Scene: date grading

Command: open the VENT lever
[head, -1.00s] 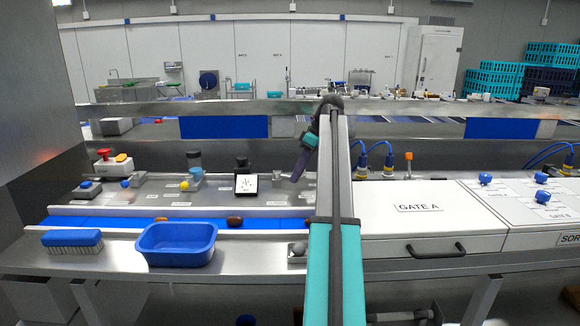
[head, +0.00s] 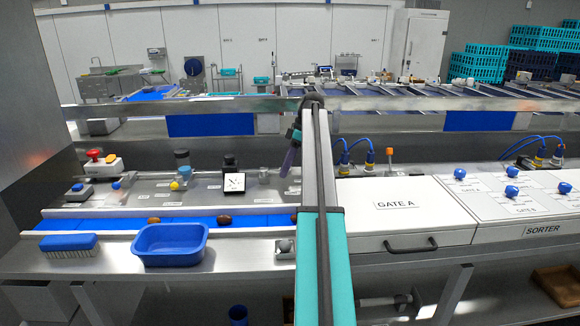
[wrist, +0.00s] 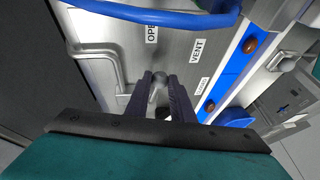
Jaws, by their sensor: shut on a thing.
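In the wrist view, the two dark fingers of my gripper (wrist: 160,98) are closed around the grey rounded knob of the VENT lever (wrist: 158,84). The knob's top shows between the fingertips; the fingers hide the rest of the lever. A VENT label (wrist: 197,51) lies on the metal beside it, with an OPEN label (wrist: 151,30) further up and another small label (wrist: 203,86) lower down, hard to read. In the head view, a grey knob (head: 285,246) shows on the front counter just left of my arm.
A blue tub (head: 170,244) and a blue brush (head: 68,246) stand on the counter to the left. Behind runs a blue belt (head: 187,223) with brown dates on it. The GATE A cover (head: 395,222) is to the right. A rail handle (wrist: 100,62) lies near the gripper.

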